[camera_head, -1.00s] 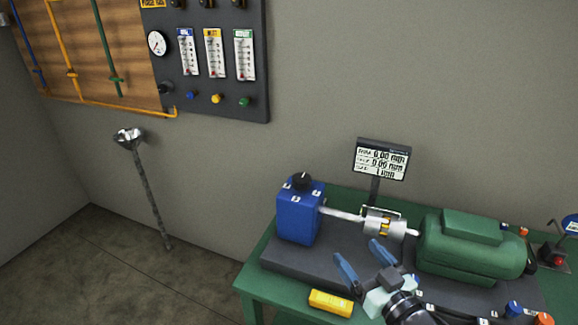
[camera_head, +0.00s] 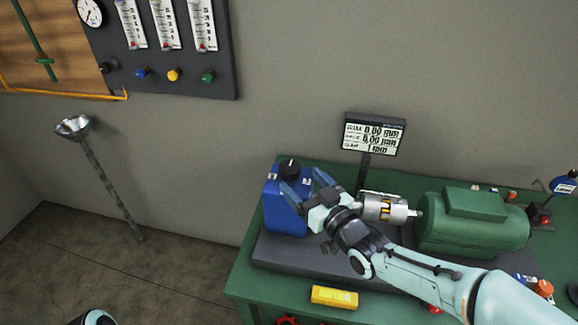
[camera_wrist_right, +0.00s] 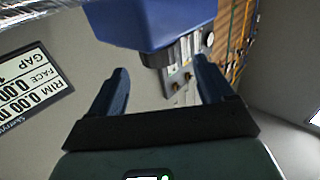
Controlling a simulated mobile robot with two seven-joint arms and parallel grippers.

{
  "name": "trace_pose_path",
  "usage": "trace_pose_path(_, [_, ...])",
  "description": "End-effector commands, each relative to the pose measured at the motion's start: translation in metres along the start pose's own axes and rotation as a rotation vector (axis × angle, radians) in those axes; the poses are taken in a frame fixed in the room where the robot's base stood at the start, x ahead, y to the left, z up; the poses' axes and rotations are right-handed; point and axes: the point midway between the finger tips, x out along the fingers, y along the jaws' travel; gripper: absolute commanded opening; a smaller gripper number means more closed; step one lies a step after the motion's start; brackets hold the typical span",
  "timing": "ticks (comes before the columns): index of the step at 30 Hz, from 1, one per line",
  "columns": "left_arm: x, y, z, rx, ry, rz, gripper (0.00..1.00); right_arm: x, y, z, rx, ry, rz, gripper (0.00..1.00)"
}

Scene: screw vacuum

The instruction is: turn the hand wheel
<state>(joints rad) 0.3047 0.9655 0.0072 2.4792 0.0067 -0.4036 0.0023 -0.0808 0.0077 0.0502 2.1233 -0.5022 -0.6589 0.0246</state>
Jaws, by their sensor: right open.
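A black round knob (camera_head: 289,168) sits on top of the blue box (camera_head: 284,215) on the bench; I cannot tell whether it is the hand wheel. A red, wheel-like part (camera_head: 287,320) shows at the bottom edge, mostly cut off. My right gripper (camera_head: 300,178) is open and empty, its two blue fingers in front of the blue box, close to the knob. In the right wrist view the open fingers (camera_wrist_right: 160,72) point toward the blue box (camera_wrist_right: 150,22), with nothing between them. My left gripper is not in view.
A silver coupling (camera_head: 385,208) and green motor (camera_head: 472,220) lie right of the blue box on a dark base. A display (camera_head: 373,135) stands behind. A yellow block (camera_head: 334,297) is at the green bench's front. A gauge panel (camera_head: 180,75) hangs on the wall.

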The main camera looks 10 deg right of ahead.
Motion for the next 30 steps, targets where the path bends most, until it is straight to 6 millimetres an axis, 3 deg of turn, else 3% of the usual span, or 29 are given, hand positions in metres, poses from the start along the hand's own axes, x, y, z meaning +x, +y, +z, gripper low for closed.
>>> trace_pose_path(3, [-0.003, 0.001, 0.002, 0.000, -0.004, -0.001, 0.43, 0.026, -0.001, 0.000, 0.002, -0.002, -0.002, 0.81])
trace_pose_path(9, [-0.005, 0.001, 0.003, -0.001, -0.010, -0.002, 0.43, 0.053, 0.000, 0.000, 0.001, -0.001, -0.001, 0.81])
trace_pose_path(22, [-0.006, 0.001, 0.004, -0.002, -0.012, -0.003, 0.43, 0.064, 0.000, 0.000, 0.000, -0.001, 0.001, 0.81])
trace_pose_path(23, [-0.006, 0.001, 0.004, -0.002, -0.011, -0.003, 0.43, 0.063, 0.000, 0.000, 0.000, -0.001, 0.001, 0.75])
trace_pose_path(27, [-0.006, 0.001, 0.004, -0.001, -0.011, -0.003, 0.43, 0.063, 0.000, 0.000, 0.000, -0.001, 0.001, 0.29])
trace_pose_path(30, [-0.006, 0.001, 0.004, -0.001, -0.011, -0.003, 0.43, 0.063, 0.000, 0.000, 0.000, 0.000, 0.001, 0.30])
